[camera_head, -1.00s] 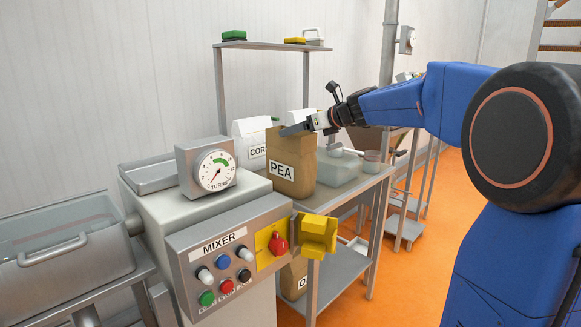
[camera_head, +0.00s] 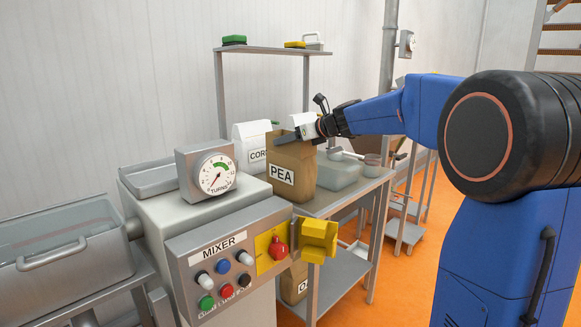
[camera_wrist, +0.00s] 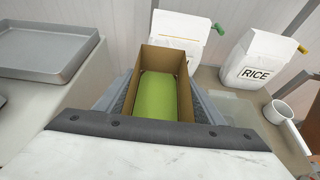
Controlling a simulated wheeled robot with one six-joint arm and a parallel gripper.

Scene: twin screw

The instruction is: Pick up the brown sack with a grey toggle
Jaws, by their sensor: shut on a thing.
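A brown paper sack (camera_head: 292,178) labelled PEA stands upright on the metal table, just behind the mixer. Its top is open, and green contents show inside it in the wrist view (camera_wrist: 162,97). No grey toggle shows on the sides I can see. My gripper (camera_head: 293,136) is at the top of this sack, its fingers along two opposite sides. In the wrist view the grey fingers press on its left and right walls, so my gripper is shut on it. A second brown sack (camera_head: 294,284) is on the lower shelf, mostly hidden by the mixer.
The mixer (camera_head: 222,260) with its dial (camera_head: 215,174) and a yellow switch block (camera_head: 318,238) stands in front. A white CORN bag (camera_head: 250,132) is behind the sack. A white RICE bag (camera_wrist: 258,62) stands nearby.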

